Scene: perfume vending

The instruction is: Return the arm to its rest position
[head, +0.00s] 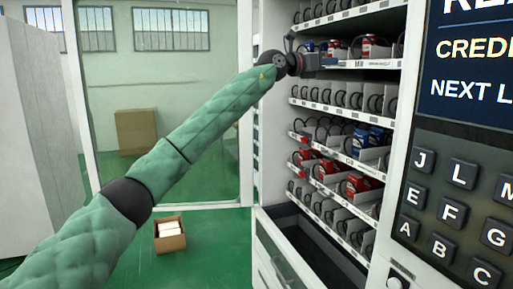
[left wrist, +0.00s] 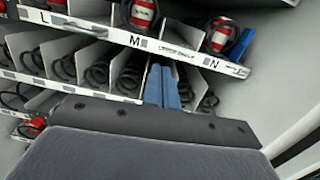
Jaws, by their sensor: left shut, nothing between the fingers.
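My left arm (head: 190,130), covered in green padding, reaches from the lower left up to the vending machine (head: 284,225). The left gripper (head: 318,61) is at the upper shelves, in front of the second row from the top, and it is shut and empty. In the left wrist view, the dark gripper body fills the bottom, and its blue fingers (left wrist: 162,86) point toward a shelf edge marked M and N. Red cans (left wrist: 143,14) stand in coils on that shelf. My right gripper is in neither view.
Shelves with black coils, red items (head: 362,183) and blue items (head: 361,139) fill the machine. A keypad (head: 455,200) and display (head: 475,60) stand at right. An open cardboard box (head: 170,243) is on the green floor, with another box (head: 136,131) behind. The floor between is clear.

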